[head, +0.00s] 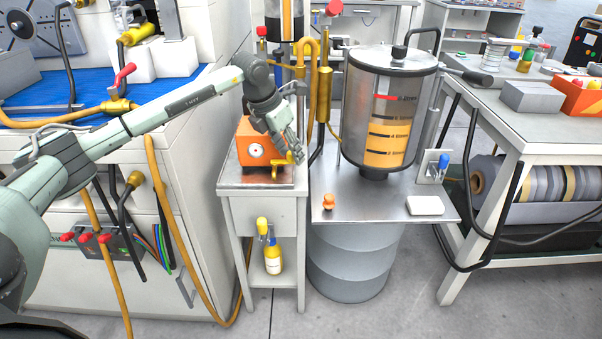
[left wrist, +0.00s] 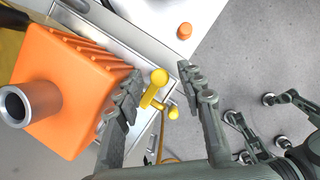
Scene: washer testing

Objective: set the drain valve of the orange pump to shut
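The orange pump (head: 247,139) stands on a small metal-topped stand, with a round white dial on its front. Its yellow drain valve (head: 281,165) sticks out at the lower right. In the left wrist view the pump (left wrist: 70,90) is at the left and the yellow valve handle (left wrist: 153,90) has a round knob end. My left gripper (head: 296,153) is at the pump's right side, pointing down at the valve. In the wrist view its fingers (left wrist: 160,78) are apart, one on each side of the knob, with a gap visible.
A yellow bottle (head: 273,258) stands on the stand's lower shelf. Brass pipes (head: 323,95) rise close behind my gripper.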

